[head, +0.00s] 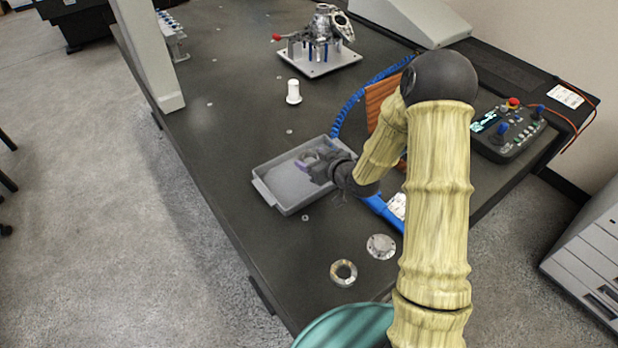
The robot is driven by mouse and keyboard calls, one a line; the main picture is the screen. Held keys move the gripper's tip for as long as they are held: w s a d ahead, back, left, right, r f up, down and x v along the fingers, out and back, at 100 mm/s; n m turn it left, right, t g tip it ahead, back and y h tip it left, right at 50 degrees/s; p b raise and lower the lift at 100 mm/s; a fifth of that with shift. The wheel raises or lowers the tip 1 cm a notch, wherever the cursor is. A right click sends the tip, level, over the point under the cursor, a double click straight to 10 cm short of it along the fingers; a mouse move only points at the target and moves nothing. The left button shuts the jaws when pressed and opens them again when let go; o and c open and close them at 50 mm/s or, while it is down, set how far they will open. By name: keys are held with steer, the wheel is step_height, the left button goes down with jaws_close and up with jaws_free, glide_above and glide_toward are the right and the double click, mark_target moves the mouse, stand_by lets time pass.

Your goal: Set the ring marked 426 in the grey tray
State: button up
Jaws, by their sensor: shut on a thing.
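The grey tray (283,208) lies on the dark table, left of my arm. My gripper (306,163) reaches in over its right part from the right. It is shut on a metal ring (309,156), held low inside the tray's outline. I cannot tell whether the ring touches the tray floor, and no number is readable on it. Part of the ring and the tray's right side are hidden by my gripper. A second metal ring (343,272) lies on the table nearer to me; its marking is also unreadable.
A round metal flange (380,246) lies near the second ring. A white cylinder (293,92) stands beyond the tray. A metal part on a fixture plate (320,62) is farther back.

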step_height(320, 180, down, 5)
steer(key=shift+f, duration=0.1)
stand_by(0.3)
steer(key=shift+f, duration=2)
steer(key=shift+f, duration=0.2)
steer(key=o, duration=1.3)
steer(key=shift+c, duration=0.2)
steer(key=shift+r, duration=0.1)
